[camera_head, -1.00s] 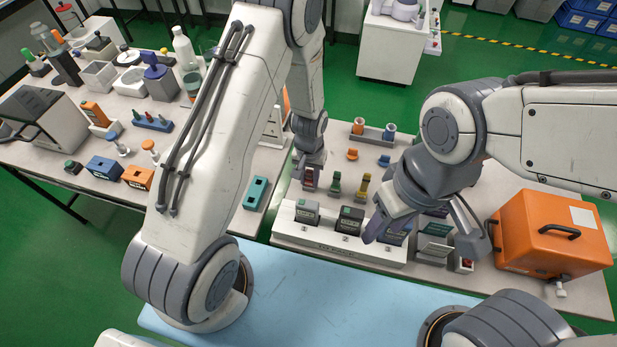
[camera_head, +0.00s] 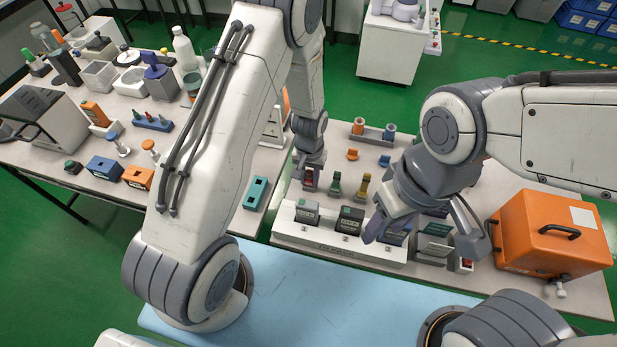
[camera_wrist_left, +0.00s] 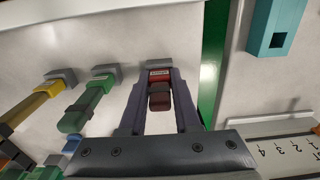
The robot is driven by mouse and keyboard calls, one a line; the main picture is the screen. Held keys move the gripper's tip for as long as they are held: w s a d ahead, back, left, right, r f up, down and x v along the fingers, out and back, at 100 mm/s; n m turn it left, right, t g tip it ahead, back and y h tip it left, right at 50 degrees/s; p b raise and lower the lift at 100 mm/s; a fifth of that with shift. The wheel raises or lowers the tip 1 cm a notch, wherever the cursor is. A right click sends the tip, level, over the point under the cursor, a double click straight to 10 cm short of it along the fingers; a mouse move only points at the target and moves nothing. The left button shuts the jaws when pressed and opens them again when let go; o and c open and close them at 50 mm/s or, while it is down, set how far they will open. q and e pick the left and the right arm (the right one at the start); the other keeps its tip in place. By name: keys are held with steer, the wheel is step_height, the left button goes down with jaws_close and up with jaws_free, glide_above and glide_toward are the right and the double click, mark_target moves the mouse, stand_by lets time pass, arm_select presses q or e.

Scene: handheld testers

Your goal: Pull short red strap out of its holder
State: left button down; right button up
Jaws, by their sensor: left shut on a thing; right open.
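The short red strap (camera_wrist_left: 160,77) stands in its grey holder (camera_wrist_left: 159,64) in the left wrist view, between the fingers of my left gripper (camera_wrist_left: 160,98). These fingers are shut on it. In the head view the red strap (camera_head: 309,178) shows only in small part below my left gripper (camera_head: 309,165). Whether its lower end is still seated in the holder cannot be told. My right gripper (camera_head: 374,225) is open above the right part of the white tester rack, apart from the red strap.
Green (camera_head: 335,186) and yellow (camera_head: 362,188) straps stand in holders to the right of the red one. The white rack (camera_head: 320,243) with several testers is in front. A teal block (camera_head: 256,192) lies left, an orange case (camera_head: 550,232) right.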

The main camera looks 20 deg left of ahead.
mark_target(310, 171)
arm_select(q)
steer(key=shift+r, duration=0.1)
stand_by(0.3)
steer(key=shift+r+p, duration=2.1)
steer(key=shift+r, duration=0.4)
